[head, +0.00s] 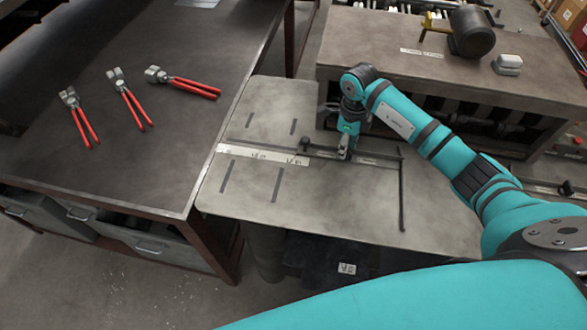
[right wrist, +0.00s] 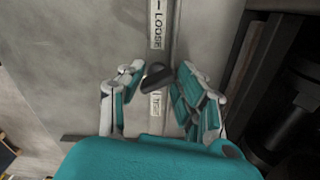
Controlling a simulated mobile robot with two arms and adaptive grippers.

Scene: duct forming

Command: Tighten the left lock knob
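A small dark lock knob (right wrist: 155,75) sits on a metal rail, between a LOOSE label (right wrist: 157,25) and a TIGHT label (right wrist: 155,104) in the right wrist view. My right gripper (right wrist: 160,74) is open, with one finger on each side of the knob. The right finger is close to it; I cannot tell whether it touches. In the head view my right gripper (head: 345,152) points down at the rail (head: 280,154) and hides the knob. My left gripper is not in view.
A grey machine table (head: 270,110) carries the rail, a dark post (head: 305,146) and a thin dark bar (head: 402,195). Red-handled pliers (head: 130,100) and similar tools lie on the dark bench (head: 130,185) at left. A heavier bench (head: 440,75) stands behind.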

